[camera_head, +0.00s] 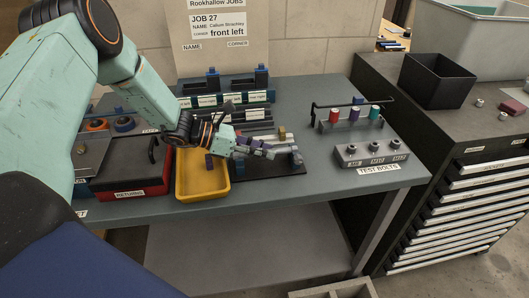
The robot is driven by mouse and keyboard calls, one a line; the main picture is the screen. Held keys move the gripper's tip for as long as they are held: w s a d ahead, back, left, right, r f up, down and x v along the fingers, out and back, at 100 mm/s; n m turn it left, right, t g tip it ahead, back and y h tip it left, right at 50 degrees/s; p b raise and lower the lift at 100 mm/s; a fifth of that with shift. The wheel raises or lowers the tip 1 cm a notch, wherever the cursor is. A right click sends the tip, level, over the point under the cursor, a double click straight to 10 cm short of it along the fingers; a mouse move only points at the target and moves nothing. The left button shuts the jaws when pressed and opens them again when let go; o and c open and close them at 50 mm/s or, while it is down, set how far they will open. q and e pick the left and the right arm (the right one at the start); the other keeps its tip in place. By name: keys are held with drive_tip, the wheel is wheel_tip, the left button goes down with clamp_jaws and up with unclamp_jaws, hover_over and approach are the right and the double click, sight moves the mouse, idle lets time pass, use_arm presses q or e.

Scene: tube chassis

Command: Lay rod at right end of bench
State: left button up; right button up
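The bench (300,200) is a grey-blue table with a lower shelf. My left gripper (268,151) reaches in from the left over the middle of the bench, near a dark plate with small metal parts. Its fingers overlap these parts, so I cannot tell whether it is open or shut, or whether it holds anything. No rod stands out clearly. A thin black bar (352,103) runs behind the coloured pegs towards the right end of the bench; I cannot tell if it is loose or part of the peg rack. My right gripper is not in view.
A yellow tray (203,190) and a red-and-black returns box (133,182) stand left of the gripper. A grey test-bolts block (371,152) sits near the right front corner. A drawer cabinet (455,190) with a black bin (437,80) stands beyond. The front strip of bench is clear.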

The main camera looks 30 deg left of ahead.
use_arm(q)
drive_tip(key=shift+w+d, duration=0.1)
drive_tip(key=shift+d, duration=0.05)
drive_tip(key=c, duration=0.3)
clamp_jaws()
